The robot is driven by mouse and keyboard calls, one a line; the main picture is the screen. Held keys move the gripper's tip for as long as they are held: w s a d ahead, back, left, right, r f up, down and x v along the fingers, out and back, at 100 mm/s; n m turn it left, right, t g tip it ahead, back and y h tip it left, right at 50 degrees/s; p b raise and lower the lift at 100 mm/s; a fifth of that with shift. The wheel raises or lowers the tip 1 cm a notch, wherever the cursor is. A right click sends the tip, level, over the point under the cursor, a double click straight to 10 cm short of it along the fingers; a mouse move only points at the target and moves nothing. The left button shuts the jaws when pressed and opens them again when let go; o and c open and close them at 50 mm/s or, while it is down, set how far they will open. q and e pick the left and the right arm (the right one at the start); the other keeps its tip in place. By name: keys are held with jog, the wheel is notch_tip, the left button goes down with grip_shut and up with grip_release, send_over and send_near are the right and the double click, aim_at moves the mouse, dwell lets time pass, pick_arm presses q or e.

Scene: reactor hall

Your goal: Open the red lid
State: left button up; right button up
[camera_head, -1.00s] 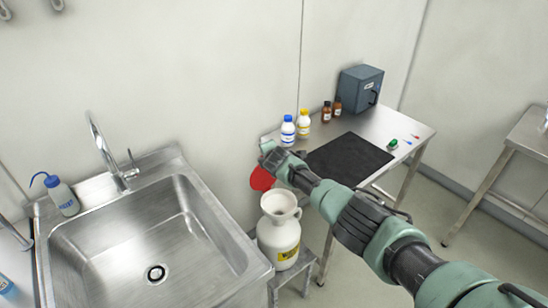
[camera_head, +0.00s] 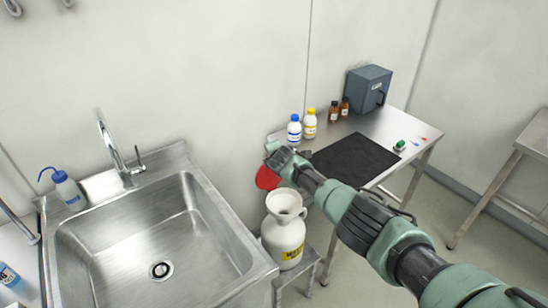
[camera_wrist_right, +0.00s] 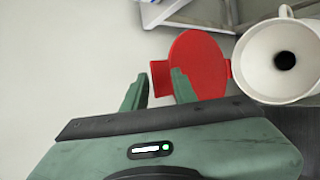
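The red lid (camera_head: 267,178) stands open, tipped up at the back left of a white funnel (camera_head: 284,203), whose mouth is uncovered. The funnel sits on a white jug (camera_head: 283,243) with a yellow label. In the right wrist view the red lid (camera_wrist_right: 205,62) is a round disc with side tabs, left of the funnel mouth (camera_wrist_right: 282,62). My right gripper (camera_wrist_right: 158,85) is open, its fingers apart. One finger overlaps the lid in the picture; I cannot tell whether it touches. In the head view my right gripper (camera_head: 272,153) is just above the lid. My left gripper is not in view.
A steel sink (camera_head: 160,235) is left of the jug, which stands on a low stool (camera_head: 312,258). Behind my right arm, a steel table (camera_head: 385,125) holds a black mat (camera_head: 355,158), several bottles and a grey-blue box (camera_head: 367,88). The wall is close behind.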

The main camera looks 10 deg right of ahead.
jog(key=p+v, duration=0.2)
jog(key=v, duration=0.5)
jog(key=shift+s, duration=0.25)
dwell(0.4)
